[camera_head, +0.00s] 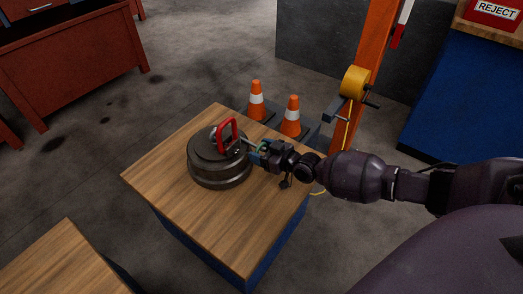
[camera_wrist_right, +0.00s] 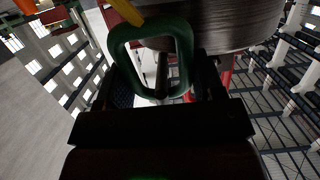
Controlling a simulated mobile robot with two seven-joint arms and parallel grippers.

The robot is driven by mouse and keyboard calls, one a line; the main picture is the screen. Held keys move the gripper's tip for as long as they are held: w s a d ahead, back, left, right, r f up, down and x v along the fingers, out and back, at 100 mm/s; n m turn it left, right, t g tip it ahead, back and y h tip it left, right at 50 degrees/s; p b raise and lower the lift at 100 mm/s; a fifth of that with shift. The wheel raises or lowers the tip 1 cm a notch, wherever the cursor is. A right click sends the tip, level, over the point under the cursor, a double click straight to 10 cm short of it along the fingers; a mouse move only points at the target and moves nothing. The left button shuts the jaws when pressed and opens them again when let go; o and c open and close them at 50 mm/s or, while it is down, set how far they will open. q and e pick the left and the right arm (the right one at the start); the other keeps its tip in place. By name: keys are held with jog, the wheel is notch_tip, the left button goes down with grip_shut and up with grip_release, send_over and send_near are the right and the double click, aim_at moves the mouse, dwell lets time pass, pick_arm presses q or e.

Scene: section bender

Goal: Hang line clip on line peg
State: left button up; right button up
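A green, rounded-loop clip (camera_wrist_right: 178,28) sits between the dark fingers of my right gripper (camera_wrist_right: 160,92) in the wrist view, and the fingers appear closed on its sides. In the head view my right gripper (camera_head: 262,154) is beside the right side of a round dark-grey metal drum (camera_head: 218,174), with a small teal part of the clip (camera_head: 255,157) showing at its tip. A short grey rod (camera_wrist_right: 162,72) shows through the loop; I cannot tell whether it is the line peg or whether the clip touches it. My left gripper is out of view.
The drum has a red handle (camera_head: 221,131) on top and stands on a wooden-topped table (camera_head: 160,158). Two orange cones (camera_head: 291,117) stand behind the table. A yellow reel (camera_head: 354,82) sits on an orange post (camera_head: 376,35). The table's front part is clear.

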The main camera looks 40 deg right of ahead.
jog(key=o, duration=0.5)
jog(key=shift+s, duration=0.1)
